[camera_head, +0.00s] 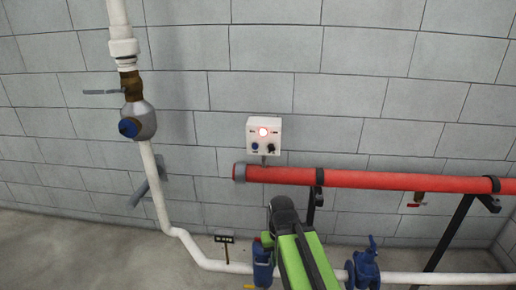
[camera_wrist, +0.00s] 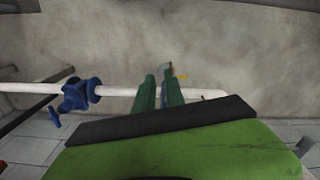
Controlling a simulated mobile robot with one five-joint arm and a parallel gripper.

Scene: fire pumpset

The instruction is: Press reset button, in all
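A small white control box (camera_head: 249,138) is on the block wall above the left end of the red pipe. It has a glowing red light (camera_head: 263,132) at its top middle, a blue button (camera_head: 254,146) at lower left and a black knob (camera_head: 271,148) at lower right. Its labels are too small to read. My green arm is below and slightly right of the box, apart from it. My gripper (camera_wrist: 159,88) shows in the wrist view as two dark green fingers with a narrow empty gap, over the floor and white pipe. The box is not in the wrist view.
A red pipe (camera_head: 400,180) runs along the wall to the right on black supports. A white pipe (camera_head: 150,180) with a valve (camera_head: 138,121) stands at left and bends along the floor. Blue valves (camera_head: 363,265) (camera_wrist: 75,95) sit low near my arm. The wall around the box is clear.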

